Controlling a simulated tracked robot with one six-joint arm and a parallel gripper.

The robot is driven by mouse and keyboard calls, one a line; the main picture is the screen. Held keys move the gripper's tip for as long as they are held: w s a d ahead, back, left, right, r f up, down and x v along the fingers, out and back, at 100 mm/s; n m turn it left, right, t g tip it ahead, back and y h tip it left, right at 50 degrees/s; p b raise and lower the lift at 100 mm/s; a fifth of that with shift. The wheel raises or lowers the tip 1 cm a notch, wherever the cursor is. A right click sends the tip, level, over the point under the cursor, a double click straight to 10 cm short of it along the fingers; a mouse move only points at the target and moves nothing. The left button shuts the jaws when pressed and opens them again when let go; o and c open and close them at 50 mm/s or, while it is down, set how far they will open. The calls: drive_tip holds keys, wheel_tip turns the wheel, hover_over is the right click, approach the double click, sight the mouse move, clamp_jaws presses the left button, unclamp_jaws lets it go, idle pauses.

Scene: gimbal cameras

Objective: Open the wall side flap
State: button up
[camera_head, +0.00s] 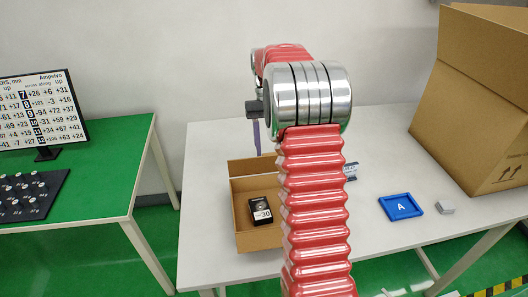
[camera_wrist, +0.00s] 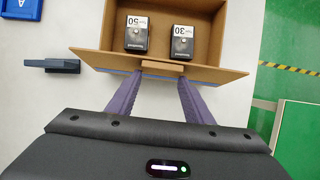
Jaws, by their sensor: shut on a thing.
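A small open cardboard box (camera_head: 242,238) stands on the white table, partly hidden by my arm. Its wall-side flap (camera_head: 250,166) stands raised along the far edge. In the wrist view this flap (camera_wrist: 110,61) runs across the near edge of the box, with a small tab (camera_wrist: 162,67) at its middle. My gripper (camera_wrist: 160,76) has its two purple fingers at the flap, one toward each end of the tab, and is shut on the tab. The fingertips are partly hidden by the flap. In the head view one purple finger (camera_head: 256,138) shows behind the box.
Black blocks marked 50 (camera_wrist: 136,34) and 30 (camera_wrist: 182,43) sit inside the box. A blue tray marked A (camera_head: 400,206), a grey block (camera_head: 445,207) and a large carton (camera_head: 475,100) are on the right. A green table (camera_head: 105,165) stands left. White tabletop left of the box is clear.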

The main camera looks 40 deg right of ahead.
drive_tip(key=shift+w+d+f, duration=0.5)
drive_tip(key=shift+w+d, duration=0.05)
drive_tip(key=shift+w, duration=0.2)
drive_tip(key=shift+w+d+f, duration=0.15)
drive_tip(key=shift+w, duration=0.2)
clamp_jaws()
drive_tip(key=shift+o, duration=0.5)
unclamp_jaws()
drive_tip(key=o, duration=1.4)
drive_tip(key=shift+s+a+r, duration=0.1)
drive_tip(key=shift+a+r, duration=0.1)
drive_tip(key=shift+a, duration=0.05)
drive_tip(key=shift+v, duration=5.95)
